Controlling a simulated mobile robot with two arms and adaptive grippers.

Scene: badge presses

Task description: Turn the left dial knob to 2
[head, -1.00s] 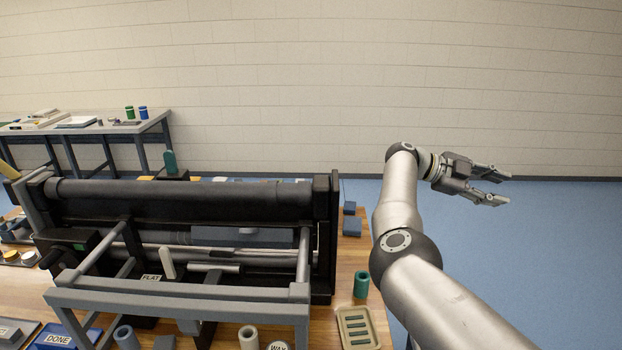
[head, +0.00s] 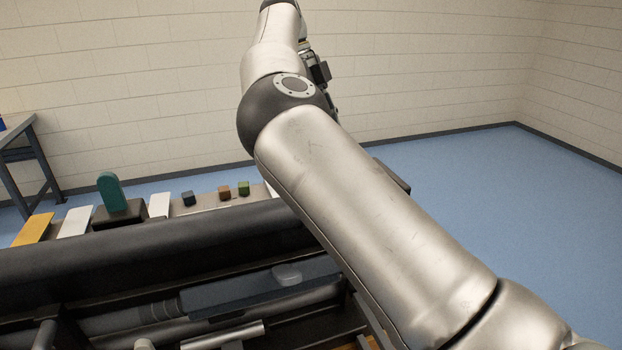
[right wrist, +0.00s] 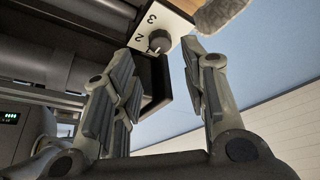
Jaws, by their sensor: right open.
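In the right wrist view, a round grey dial knob (right wrist: 160,41) sits on a white plate (right wrist: 172,20) marked with a 2 and a 3. A small pale mark shows on the knob's lower edge; I cannot tell exactly which number it points to. My right gripper (right wrist: 158,50) is open, its fingers spread to either side of the knob in this view, with nothing between them. I cannot tell whether they touch it. In the head view the knob is not seen, and my right arm mostly hides its own gripper. My left gripper is out of view.
The press's dark roller (head: 150,245) spans the lower left of the head view. Blue floor (head: 480,190) is clear on the right.

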